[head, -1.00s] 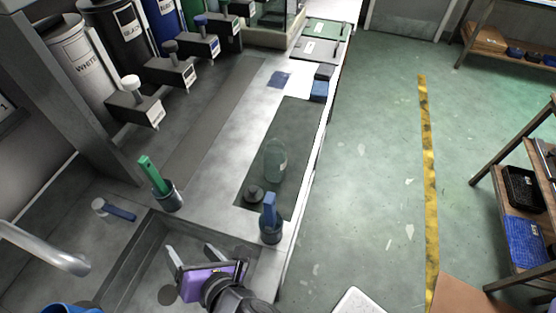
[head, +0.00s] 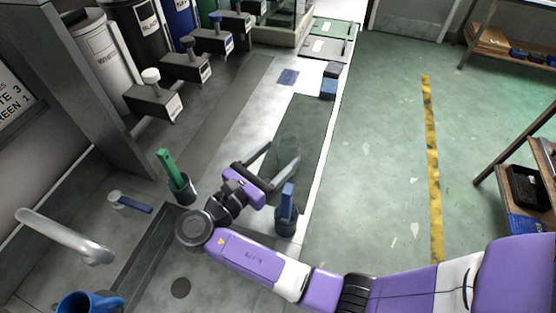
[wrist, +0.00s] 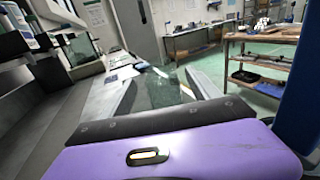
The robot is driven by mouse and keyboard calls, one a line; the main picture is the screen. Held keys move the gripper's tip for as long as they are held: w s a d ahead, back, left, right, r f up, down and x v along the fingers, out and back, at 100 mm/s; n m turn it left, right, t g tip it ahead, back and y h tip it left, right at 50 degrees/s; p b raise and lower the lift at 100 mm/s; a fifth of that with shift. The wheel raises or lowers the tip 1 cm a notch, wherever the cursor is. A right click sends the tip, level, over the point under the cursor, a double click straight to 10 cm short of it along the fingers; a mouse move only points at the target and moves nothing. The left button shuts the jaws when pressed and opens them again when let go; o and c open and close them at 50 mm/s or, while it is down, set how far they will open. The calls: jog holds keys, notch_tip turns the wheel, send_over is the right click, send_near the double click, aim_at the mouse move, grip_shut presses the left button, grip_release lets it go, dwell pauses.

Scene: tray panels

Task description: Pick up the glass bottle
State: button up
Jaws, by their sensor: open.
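The clear greenish glass bottle (head: 287,146) stands on a dark mat (head: 308,112) on the counter. In the head view its lower part is partly hidden by my gripper (head: 284,152). My gripper is open, with its two fingers spread and pointing at the bottle. In the wrist view the see-through bottle (wrist: 160,90) shows between the two fingers (wrist: 164,84). I cannot tell whether either finger touches it.
A dark cup with a blue-handled tool (head: 287,208) stands close beside my gripper at the counter edge. A cup with a green-handled tool (head: 178,182) is to the left. A sink, tap (head: 65,237) and blue mug (head: 85,303) are nearer.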

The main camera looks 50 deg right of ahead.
aim_at(293, 140)
jog(key=shift+s+d, duration=0.2)
jog(key=shift+d, duration=1)
jog(key=shift+w+d+r+p, duration=0.15)
jog(key=shift+d+p, duration=0.15)
jog(key=shift+d, duration=0.6)
jog(key=shift+s+d+r+p, duration=0.1)
jog(key=shift+d+p, duration=0.15)
jog(key=shift+d, duration=0.65)
jog(key=shift+w+d+r+p, duration=0.15)
jog(key=shift+d+p, duration=0.15)
jog(key=shift+d, duration=0.6)
jog(key=shift+s, duration=0.1)
jog(key=shift+c, duration=0.4)
grip_shut()
